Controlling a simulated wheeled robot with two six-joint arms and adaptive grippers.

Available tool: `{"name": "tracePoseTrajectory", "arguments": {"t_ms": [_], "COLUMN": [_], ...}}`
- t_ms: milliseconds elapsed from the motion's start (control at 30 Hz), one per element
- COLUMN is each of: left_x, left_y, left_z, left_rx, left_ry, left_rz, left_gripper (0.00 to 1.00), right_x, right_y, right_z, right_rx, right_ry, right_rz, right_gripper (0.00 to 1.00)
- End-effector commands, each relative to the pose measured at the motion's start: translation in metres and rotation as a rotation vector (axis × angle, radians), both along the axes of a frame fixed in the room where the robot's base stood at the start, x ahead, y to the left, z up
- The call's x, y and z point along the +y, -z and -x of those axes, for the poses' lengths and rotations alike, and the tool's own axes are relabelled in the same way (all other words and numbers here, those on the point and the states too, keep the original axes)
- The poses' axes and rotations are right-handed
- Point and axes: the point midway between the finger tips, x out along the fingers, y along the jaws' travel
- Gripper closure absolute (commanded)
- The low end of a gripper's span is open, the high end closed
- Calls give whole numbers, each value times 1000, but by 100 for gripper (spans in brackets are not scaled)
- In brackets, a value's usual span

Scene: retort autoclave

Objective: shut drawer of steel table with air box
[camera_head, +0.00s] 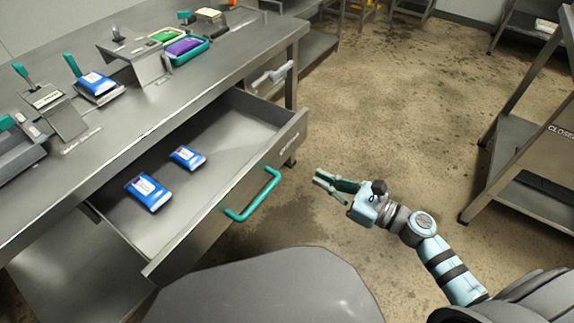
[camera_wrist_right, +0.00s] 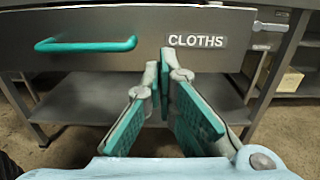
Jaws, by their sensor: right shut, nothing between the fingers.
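The steel table (camera_head: 130,115) stands at the left in the head view. Its drawer (camera_head: 225,187) is pulled out, with two blue packs (camera_head: 147,192) (camera_head: 187,157) lying inside. The drawer front has a teal bar handle (camera_head: 253,195), which also shows in the right wrist view (camera_wrist_right: 85,45), left of a "CLOTHS" label (camera_wrist_right: 196,41). My right gripper (camera_head: 318,178) is shut and empty, out in front of the drawer front and to the right of the handle. In the wrist view its fingertips (camera_wrist_right: 165,58) appear just below and left of the label. My left gripper is not in view.
On the table top are a grey box-like device (camera_head: 18,150) at the left edge, a blue pack on a stand (camera_head: 96,84) and teal trays (camera_head: 186,48). A dark steel rack (camera_head: 530,145) stands at the right. The floor (camera_head: 390,110) between is clear.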

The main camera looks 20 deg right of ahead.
Motion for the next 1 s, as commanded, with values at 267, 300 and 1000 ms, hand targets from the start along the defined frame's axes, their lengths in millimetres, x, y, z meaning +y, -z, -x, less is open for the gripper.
{"name": "tracePoseTrajectory", "arguments": {"t_ms": [267,300,1000], "left_x": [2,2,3], "left_y": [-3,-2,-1], "left_z": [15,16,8], "left_rx": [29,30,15], "left_ry": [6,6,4], "left_rz": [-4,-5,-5], "left_gripper": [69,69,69], "right_x": [39,44,64], "right_y": [-2,-2,0], "right_z": [-47,-54,-79], "right_rx": [1,1,5], "right_ry": [3,3,5], "right_rz": [-8,-8,-4], "right_gripper": [100,100,100]}}
